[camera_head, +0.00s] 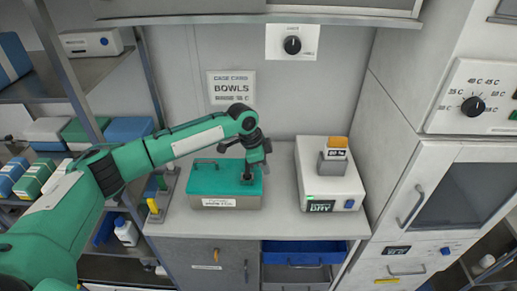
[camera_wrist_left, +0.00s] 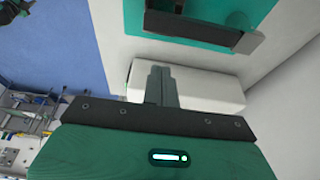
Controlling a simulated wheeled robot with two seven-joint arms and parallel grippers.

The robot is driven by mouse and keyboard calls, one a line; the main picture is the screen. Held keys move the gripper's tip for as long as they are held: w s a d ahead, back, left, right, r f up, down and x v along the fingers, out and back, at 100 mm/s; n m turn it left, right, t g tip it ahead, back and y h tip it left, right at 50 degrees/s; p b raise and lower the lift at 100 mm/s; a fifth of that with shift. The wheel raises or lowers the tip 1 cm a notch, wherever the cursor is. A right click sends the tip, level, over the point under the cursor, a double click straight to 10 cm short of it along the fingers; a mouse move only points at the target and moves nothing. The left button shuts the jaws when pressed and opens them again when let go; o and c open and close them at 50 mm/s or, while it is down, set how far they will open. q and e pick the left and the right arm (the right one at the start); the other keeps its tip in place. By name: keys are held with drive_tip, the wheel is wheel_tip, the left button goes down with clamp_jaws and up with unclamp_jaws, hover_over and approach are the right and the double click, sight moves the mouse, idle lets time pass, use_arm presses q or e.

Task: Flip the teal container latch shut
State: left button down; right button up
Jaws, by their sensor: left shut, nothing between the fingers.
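The teal container (camera_head: 210,181), with a grey lower body and a white label, stands on the counter below the BOWLS sign. A thin handle (camera_head: 204,162) stands on its lid. My left gripper (camera_head: 248,174) is over the right part of the lid, pointing down, shut and empty. In the left wrist view its closed fingers (camera_wrist_left: 160,80) are apart from the container's teal surface (camera_wrist_left: 120,20) at the top. A dark bracket (camera_wrist_left: 190,27) shows there; whether it is the latch, and its position, I cannot tell. My right gripper is out of view.
A white dryer unit (camera_head: 318,187) stands right of the container, with a grey block on top. A blue drawer (camera_head: 300,252) is open below the counter. Shelves with boxes are on the left. The front counter strip is clear.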

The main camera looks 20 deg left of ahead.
sight(252, 174)
use_arm(q)
drive_tip(key=a+p, duration=0.1)
drive_tip(key=s+a, duration=0.1)
drive_tip(key=a, duration=0.1)
drive_tip(key=shift+p, duration=0.4)
drive_tip(key=shift+s+a, duration=0.15)
drive_tip(key=shift+a, duration=0.3)
drive_tip(key=shift+f, duration=0.1)
drive_tip(key=shift+d, duration=0.1)
